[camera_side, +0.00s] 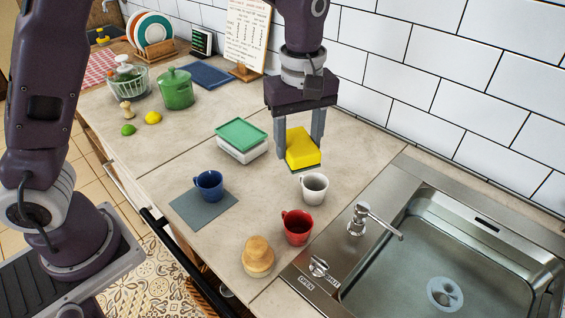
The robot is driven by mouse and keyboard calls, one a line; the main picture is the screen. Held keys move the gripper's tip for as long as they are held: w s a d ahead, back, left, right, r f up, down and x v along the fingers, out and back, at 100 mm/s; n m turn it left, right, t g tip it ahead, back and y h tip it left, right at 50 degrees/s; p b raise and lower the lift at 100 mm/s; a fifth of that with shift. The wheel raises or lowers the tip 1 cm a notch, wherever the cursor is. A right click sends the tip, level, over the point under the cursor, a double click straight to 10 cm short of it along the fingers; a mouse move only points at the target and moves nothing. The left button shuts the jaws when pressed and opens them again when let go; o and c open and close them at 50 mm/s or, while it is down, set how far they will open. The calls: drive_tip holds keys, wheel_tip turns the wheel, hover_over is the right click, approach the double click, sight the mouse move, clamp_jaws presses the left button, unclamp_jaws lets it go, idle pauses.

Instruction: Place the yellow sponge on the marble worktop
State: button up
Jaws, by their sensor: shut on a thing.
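My gripper (301,150) points down and is shut on the yellow sponge (302,148), with one finger on each side of it. The sponge has a dark underside. It appears to be held above the pale worktop (255,195), behind the white mug; the exact gap below it is hard to judge. The worktop has a pale, stone-like surface with seams across it.
A green-lidded container (241,139) and a blue mug (209,184) on a grey mat are left. The sink (440,260) is right.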

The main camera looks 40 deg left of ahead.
sight(248, 207)
drive_tip(key=s+a+f+n, duration=0.1)
drive_tip(key=s+a+n, duration=0.4)
drive_tip(key=s+a, duration=0.3)
drive_tip(key=f, duration=1)
drive_tip(key=w+f, duration=0.1)
drive_tip(key=f, duration=0.4)
drive_tip(key=shift+a+f, duration=0.1)
drive_tip(key=shift+a, duration=0.15)
drive_tip(key=o, duration=1.6)
drive_tip(key=shift+f, duration=0.15)
